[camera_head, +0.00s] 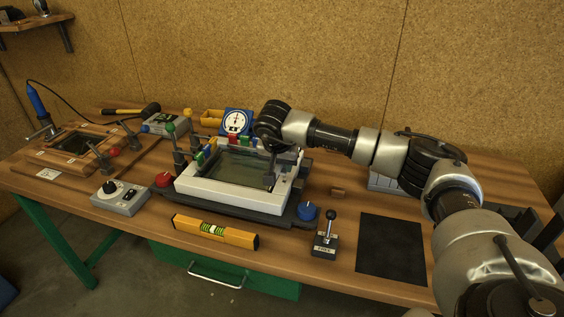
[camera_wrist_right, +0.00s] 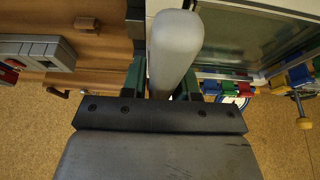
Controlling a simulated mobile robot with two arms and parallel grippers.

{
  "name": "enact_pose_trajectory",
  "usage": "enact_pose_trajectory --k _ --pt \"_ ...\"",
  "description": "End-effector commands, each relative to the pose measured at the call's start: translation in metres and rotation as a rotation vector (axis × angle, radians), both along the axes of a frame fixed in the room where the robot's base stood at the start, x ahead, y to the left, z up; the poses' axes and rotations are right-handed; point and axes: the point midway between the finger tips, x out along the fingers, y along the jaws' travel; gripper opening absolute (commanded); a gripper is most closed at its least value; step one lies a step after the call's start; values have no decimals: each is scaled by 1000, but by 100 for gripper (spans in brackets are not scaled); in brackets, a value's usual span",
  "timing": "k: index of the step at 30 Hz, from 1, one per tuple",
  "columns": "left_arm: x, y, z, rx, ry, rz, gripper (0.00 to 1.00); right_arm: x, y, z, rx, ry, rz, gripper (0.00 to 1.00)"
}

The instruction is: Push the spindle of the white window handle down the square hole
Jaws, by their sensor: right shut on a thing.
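The white window frame (camera_head: 232,199) with its dark glass pane (camera_head: 243,169) lies flat in a dark fixture on the bench. My right gripper (camera_head: 271,176) reaches down at the right part of the frame. In the right wrist view, its jaws (camera_wrist_right: 162,85) are shut on the pale window handle (camera_wrist_right: 176,42), whose long grip extends away between the fingers. The glass pane (camera_wrist_right: 240,38) lies beside the handle there. The spindle and the square hole are hidden, so I cannot tell whether they meet. My left gripper is not in view.
A red knob (camera_head: 163,180) and a blue knob (camera_head: 307,211) flank the fixture. Colored clamps and a blue dial gauge (camera_head: 237,122) stand behind it. A yellow level (camera_head: 214,231), a small lever box (camera_head: 326,235) and a black mat (camera_head: 391,246) lie in front and to the right.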

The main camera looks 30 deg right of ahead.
Motion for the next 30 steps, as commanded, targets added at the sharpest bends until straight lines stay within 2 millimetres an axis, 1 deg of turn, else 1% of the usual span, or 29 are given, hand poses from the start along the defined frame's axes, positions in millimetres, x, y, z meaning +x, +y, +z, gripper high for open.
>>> enact_pose_trajectory --k 11,30 --pt "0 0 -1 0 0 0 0 0 0 -1 0 -2 -1 6" --pt "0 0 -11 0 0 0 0 0 0 -17 0 0 -1 6"
